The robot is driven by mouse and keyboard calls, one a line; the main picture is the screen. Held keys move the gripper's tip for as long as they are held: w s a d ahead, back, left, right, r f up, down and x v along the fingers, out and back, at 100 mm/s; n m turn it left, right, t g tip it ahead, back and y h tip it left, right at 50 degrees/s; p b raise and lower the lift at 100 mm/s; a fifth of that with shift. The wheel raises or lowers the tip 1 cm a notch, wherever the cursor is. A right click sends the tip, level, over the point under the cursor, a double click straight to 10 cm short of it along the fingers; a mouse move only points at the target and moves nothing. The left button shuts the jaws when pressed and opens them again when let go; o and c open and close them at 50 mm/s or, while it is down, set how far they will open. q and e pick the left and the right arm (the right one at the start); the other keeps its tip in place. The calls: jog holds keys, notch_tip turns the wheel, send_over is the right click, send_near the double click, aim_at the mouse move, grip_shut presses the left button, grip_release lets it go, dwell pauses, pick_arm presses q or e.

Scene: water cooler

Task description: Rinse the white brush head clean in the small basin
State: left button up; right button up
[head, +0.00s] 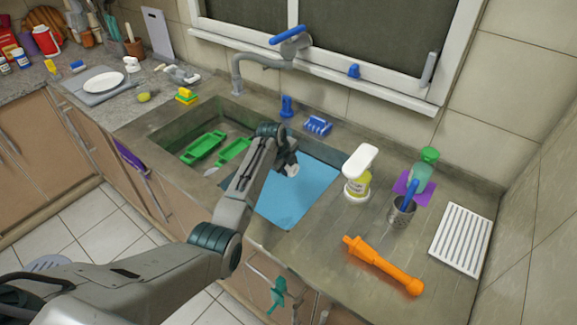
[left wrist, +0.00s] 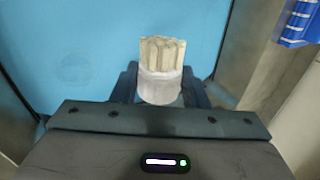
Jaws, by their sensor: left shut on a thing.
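The white brush head (left wrist: 160,86) has pale cream bristles on a round white base. My left gripper (left wrist: 160,92) is shut on its base, with the bristles pointing away from the palm. In the head view the left gripper (head: 287,168) hangs over the small basin (head: 303,196), and a bit of the white head (head: 291,170) shows at its tip. The basin has a flat blue inside, also filling most of the left wrist view (left wrist: 75,35). I cannot tell whether the head touches the basin floor. My right gripper is not in view.
A faucet (head: 262,62) with a blue lever stands behind the larger basin (head: 180,128), which holds green trays (head: 204,145). To the right are a pump bottle (head: 357,186), a metal cup (head: 402,213), an orange handle (head: 382,264) and a white rack (head: 461,240).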

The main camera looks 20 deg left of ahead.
pick_arm(q)
jog(key=shift+r+p, duration=1.5)
jog(key=shift+r, duration=0.45)
jog(key=shift+r+p, duration=0.45)
jog(key=shift+r, duration=0.05)
jog(key=shift+f, duration=0.15)
